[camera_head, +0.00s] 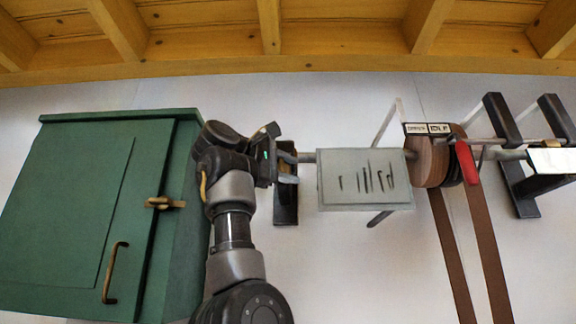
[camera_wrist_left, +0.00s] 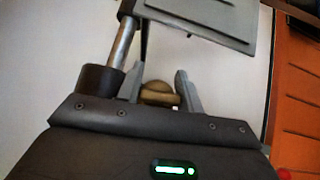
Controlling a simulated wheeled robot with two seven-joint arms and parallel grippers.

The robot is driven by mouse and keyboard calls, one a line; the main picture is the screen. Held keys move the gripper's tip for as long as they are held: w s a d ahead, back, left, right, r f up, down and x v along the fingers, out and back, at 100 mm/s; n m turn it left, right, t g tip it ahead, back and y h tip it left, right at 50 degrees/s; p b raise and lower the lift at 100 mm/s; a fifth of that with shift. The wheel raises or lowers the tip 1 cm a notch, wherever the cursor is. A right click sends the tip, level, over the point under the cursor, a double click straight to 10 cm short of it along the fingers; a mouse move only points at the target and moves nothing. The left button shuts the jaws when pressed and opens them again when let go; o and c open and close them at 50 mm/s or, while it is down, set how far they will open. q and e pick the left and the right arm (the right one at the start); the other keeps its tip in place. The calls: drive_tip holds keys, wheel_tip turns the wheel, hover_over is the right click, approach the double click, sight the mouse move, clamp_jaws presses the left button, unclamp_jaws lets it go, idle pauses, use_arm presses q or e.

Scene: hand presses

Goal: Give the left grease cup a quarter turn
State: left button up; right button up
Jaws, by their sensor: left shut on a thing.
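The left grease cup (camera_wrist_left: 159,93) is a small rounded brass knob, seen between the grey fingers of my left gripper (camera_wrist_left: 160,88) in the left wrist view. My left gripper is shut on it. In the head view my left gripper (camera_head: 287,168) reaches to the dark left bearing bracket (camera_head: 286,212) at the shaft's left end, and the cup is hidden there. A second brass cup (camera_head: 552,142) shows partly at the right bearing, behind a white plate. My right gripper is in neither view.
A pale slotted guard panel (camera_head: 366,193) hangs right of my gripper. Beyond it are a wooden pulley (camera_head: 427,162), brown belts (camera_head: 478,232) and a red handle (camera_head: 467,163). A green cabinet (camera_head: 70,215) stands close on the left. Wooden beams (camera_head: 270,25) run above.

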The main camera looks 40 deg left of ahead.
use_arm(q)
drive_tip(key=shift+m+g, duration=0.4)
drive_tip(key=shift+f, duration=0.1)
drive_tip(key=o, duration=1)
